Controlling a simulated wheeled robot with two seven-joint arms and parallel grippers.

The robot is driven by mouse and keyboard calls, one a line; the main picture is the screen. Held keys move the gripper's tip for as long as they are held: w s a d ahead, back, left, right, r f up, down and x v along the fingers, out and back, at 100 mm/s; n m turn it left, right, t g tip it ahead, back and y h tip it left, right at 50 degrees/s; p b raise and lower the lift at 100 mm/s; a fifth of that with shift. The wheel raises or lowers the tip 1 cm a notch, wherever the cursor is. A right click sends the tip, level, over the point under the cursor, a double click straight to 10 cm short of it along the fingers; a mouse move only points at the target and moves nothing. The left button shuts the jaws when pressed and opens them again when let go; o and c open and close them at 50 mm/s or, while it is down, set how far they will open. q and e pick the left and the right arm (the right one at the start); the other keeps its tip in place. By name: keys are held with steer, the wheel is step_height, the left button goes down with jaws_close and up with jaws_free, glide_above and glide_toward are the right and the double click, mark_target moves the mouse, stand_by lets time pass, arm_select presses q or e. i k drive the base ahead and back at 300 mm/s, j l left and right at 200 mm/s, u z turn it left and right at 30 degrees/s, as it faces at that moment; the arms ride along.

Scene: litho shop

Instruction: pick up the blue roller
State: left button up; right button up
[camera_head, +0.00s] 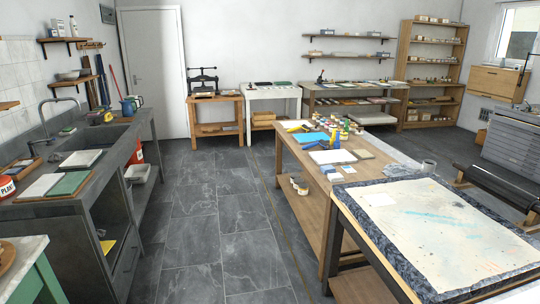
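I cannot clearly make out a blue roller. A flat bright blue item (308,138) lies on the long wooden worktable. A small upright blue object (333,139) stands next to it, beside a yellow one; it is too small to identify. A smaller blue item (328,169) is near the table's front-left edge. Neither of my grippers shows in the view.
The wooden worktable (290,148) holds jars (345,125), sheets and a yellow item. A sink counter (95,150) runs along the left. The dark tiled floor (215,215) between them is clear.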

mark_target(315, 143)
steer(key=i+j+u, duration=0.1)
steer(key=i+u, duration=0.4)
steer(key=i, duration=1.35)
